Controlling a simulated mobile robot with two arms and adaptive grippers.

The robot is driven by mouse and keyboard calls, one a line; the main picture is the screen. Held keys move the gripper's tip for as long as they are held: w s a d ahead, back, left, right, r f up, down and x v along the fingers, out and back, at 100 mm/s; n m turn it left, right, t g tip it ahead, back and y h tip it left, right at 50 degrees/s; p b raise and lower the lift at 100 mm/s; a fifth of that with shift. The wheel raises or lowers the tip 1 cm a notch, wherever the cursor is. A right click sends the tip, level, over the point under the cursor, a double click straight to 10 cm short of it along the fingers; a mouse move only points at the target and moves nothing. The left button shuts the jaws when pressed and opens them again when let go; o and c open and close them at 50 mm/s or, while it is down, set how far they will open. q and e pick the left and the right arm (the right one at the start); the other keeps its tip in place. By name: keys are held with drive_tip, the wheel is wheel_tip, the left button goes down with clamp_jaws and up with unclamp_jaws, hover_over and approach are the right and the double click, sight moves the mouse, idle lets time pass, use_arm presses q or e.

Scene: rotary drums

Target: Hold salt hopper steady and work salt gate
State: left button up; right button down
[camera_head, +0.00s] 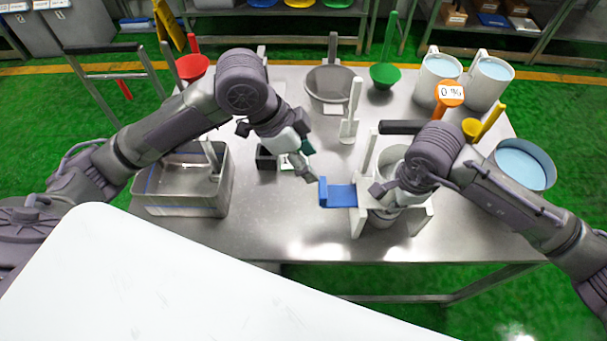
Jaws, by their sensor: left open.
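The salt hopper (390,163) appears to be the pale round vessel in a white stand (357,222) at the right front of the table. A blue piece (340,196), apparently the salt gate, sticks out from the stand's left side. My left gripper (308,177) is open, just up and left of the blue piece, with a small gap visible between them. My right gripper (385,192) is at the hopper and its stand, overlapping them in view. Its fingers are largely hidden by its own wrist, so its grip cannot be made out.
A metal bin (180,211) stands at the left front. A grey bowl (330,84), a white scoop (350,125), and red (192,67) and green (384,76) scoops are behind. White jugs (440,72) and a blue-filled pan (525,158) are at right. The front middle is clear.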

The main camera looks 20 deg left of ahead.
use_arm(q)
drive_tip(key=w+d+f+n+t+h, duration=0.1)
drive_tip(key=n, duration=0.1)
drive_tip(key=w+d+n+t+h, duration=0.1)
drive_tip(key=d+h, duration=0.1)
drive_tip(key=w+d+f+n+t+h, duration=0.1)
drive_tip(key=n+h, duration=0.1)
drive_tip(key=shift+w+d+f+n+t, duration=0.25)
drive_tip(key=shift+w+f+n+t, duration=0.05)
drive_tip(key=shift+f, duration=0.05)
clamp_jaws()
drive_tip(key=s+a+f+n+t+y, duration=0.2)
drive_tip(key=s+a+f+n+t, duration=0.35)
drive_tip(key=s+n, duration=0.4)
drive_tip(key=s+a+f+n+t+y, duration=0.1)
drive_tip(key=s+a+f+n+t, duration=0.4)
drive_tip(key=n, duration=0.7)
drive_tip(key=d+r+x, duration=0.1)
drive_tip(key=r+x, duration=0.1)
drive_tip(key=x, duration=0.9)
drive_tip(key=shift+d+m, duration=0.35)
drive_tip(key=shift+d, duration=0.15)
